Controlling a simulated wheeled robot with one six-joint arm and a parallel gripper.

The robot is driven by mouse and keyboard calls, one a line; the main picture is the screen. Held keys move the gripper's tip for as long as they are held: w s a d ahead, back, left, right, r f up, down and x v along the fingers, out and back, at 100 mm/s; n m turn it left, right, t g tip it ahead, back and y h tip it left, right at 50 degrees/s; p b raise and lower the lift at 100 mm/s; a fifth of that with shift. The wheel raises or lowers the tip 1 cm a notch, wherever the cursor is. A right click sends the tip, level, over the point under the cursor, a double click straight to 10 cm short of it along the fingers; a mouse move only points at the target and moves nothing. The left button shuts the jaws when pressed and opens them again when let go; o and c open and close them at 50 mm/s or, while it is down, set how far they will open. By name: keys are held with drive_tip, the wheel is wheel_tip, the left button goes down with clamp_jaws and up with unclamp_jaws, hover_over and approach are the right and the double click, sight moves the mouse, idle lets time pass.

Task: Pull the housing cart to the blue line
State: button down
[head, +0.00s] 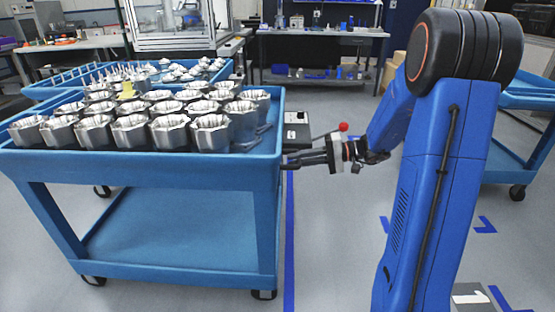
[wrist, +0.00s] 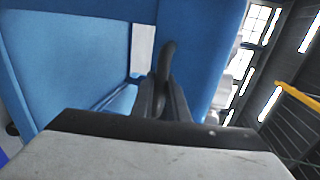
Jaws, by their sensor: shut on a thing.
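The housing cart (head: 180,172) is a blue two-shelf cart at the left of the head view. Rows of metal housings (head: 130,130) stand on its top tray. My gripper (head: 292,160) reaches the cart's right end from the right, at the height of the top tray. In the wrist view my gripper (wrist: 165,105) is shut on a dark curved handle (wrist: 168,58) against the cart's blue side (wrist: 70,50). The blue line (head: 289,240) runs along the floor just right of the cart's right wheels, under my gripper. Its far part is hidden behind the cart and my arm.
Another blue cart with metal parts (head: 185,72) stands behind the housing cart. A further blue cart (head: 525,100) is at the right edge. Blue corner marks (head: 484,225) lie on the floor at the right. A workbench (head: 320,34) stands at the back. Floor between the carts is mostly clear.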

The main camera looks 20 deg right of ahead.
drive_tip(key=shift+f+v, duration=0.2)
drive_tip(key=shift+v, duration=0.8)
drive_tip(key=shift+f+v, duration=0.25)
drive_tip(key=shift+v, duration=0.8)
drive_tip(key=c, duration=1.7)
unclamp_jaws()
drive_tip(key=shift+f, duration=0.1)
drive_tip(key=shift+c, duration=0.2)
drive_tip(key=shift+d, duration=0.1)
drive_tip(key=v, duration=1.7)
drive_tip(key=shift+d, duration=0.25)
drive_tip(key=shift+a, duration=0.1)
